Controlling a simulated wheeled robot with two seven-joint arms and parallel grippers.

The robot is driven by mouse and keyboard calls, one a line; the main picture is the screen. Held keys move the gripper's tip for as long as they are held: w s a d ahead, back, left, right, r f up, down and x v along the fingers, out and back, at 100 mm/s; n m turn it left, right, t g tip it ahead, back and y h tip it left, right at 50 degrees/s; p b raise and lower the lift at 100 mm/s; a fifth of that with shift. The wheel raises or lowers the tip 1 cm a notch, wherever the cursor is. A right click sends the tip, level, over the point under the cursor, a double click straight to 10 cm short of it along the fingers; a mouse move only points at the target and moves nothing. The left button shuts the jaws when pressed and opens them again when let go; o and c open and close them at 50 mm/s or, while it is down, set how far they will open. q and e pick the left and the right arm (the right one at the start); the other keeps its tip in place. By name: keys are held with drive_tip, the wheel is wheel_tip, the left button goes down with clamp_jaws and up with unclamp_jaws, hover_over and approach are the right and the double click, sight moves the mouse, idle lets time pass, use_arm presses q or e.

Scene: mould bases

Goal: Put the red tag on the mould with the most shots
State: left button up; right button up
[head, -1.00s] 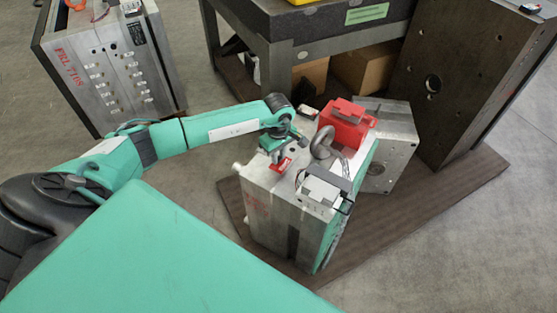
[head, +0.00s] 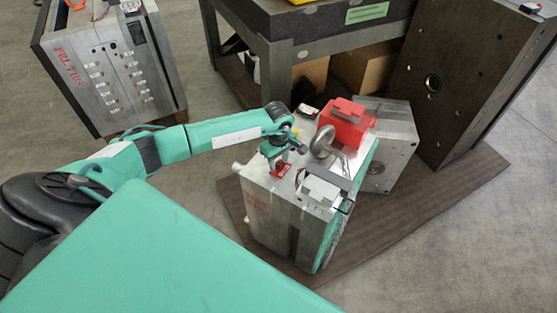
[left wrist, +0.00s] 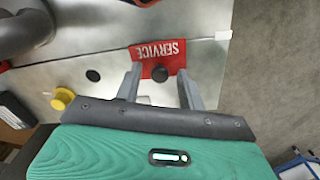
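The red tag (head: 281,170), lettered SERVICE, lies on the top of the middle mould (head: 275,205), near its left edge. In the left wrist view the tag (left wrist: 158,54) lies flat on bare metal, with a dark round knob at its near edge. My left gripper (left wrist: 160,72) has its fingers apart, one on each side of the knob, with gaps showing. In the head view the left gripper (head: 277,157) is just above the tag and hides part of it. Another mould (head: 105,70) with red lettering stands at the back left. My right gripper is out of view.
A lifting ring (head: 322,143), a red block (head: 347,122) and a grey-white device (head: 320,190) stand on the middle mould. A smaller grey block (head: 398,130) is behind it. A large dark mould (head: 465,85) stands right, and a bench (head: 285,50) behind.

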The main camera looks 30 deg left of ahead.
sight(279, 163)
use_arm(q)
drive_tip(key=shift+r, duration=0.15)
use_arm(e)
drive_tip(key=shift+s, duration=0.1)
use_arm(q)
wheel_tip(279, 163, up, 3)
drive_tip(key=shift+f, duration=0.15)
wheel_tip(279, 163, up, 9)
drive_tip(key=shift+b, duration=0.35)
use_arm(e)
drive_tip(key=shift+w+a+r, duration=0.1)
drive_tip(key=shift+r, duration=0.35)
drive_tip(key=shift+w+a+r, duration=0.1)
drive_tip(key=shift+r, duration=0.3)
